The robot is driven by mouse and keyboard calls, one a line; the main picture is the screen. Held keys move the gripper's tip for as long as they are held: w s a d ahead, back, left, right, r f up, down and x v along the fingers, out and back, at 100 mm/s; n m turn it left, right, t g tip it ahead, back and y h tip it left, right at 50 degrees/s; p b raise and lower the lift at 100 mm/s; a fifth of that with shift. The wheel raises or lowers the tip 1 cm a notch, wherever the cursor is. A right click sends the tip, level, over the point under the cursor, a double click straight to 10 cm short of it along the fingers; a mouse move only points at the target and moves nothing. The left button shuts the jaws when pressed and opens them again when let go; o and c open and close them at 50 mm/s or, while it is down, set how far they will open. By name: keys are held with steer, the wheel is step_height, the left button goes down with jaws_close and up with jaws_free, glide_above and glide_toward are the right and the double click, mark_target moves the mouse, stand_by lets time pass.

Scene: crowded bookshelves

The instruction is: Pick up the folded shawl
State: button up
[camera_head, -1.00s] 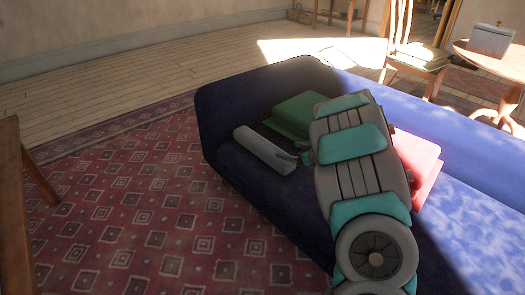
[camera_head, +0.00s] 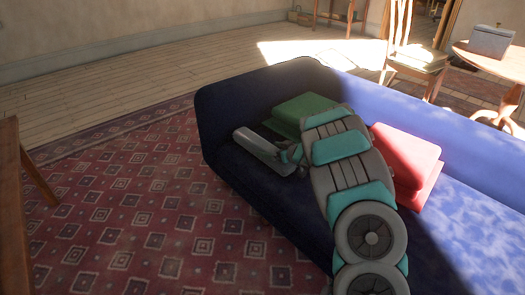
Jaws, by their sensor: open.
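Several soft-looking items lie on the blue sofa (camera_head: 232,110), and I cannot tell for certain which is the folded shawl. A long grey folded or rolled piece (camera_head: 254,144) lies at the left end of the seat. A green folded stack (camera_head: 304,106) lies behind it, partly hidden by my arm. A red folded stack (camera_head: 405,152) lies to the right of my arm. My gripper (camera_head: 286,157) is open, at the right end of the grey piece and overlapping it in the view. I cannot tell whether they touch.
The patterned red rug (camera_head: 140,215) in front of the sofa is clear. A wooden table edge (camera_head: 12,200) stands at the far left. A chair (camera_head: 415,62) and a round table (camera_head: 495,62) with a grey box (camera_head: 491,42) stand behind the sofa.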

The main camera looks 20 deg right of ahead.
steer(key=x, duration=0.2)
steer(key=shift+w+a+f, duration=0.1)
steer(key=shift+w+a, duration=0.05)
steer(key=shift+w, duration=0.1)
jaws_close()
stand_by(0.6)
